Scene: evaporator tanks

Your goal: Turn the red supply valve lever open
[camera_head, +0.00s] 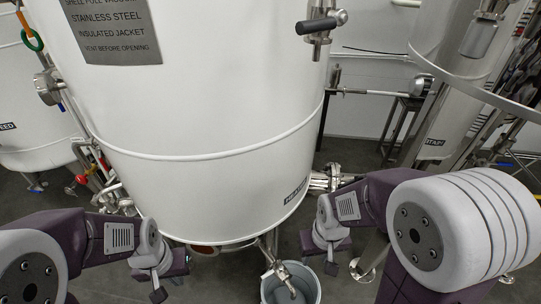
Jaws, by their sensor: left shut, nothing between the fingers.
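A small red handle (82,180) shows among the pipes and fittings at the left of the large white tank (215,110). More red shows just right of it. I cannot tell which is the supply valve lever or how it is turned. My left gripper (160,281) is shut and empty at the lower left, in front of the tank's base and apart from the red handle. My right gripper (329,258) is in front of the tank's lower right side, near the bucket. Its finger gap is not clear, and I see nothing held in it.
A grey bucket (268,287) stands under a metal outlet pipe (272,248) at the tank's bottom. Another white tank (35,110) is at the left. A column with piping (440,120) stands at the right. Some dark floor (345,153) is clear behind.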

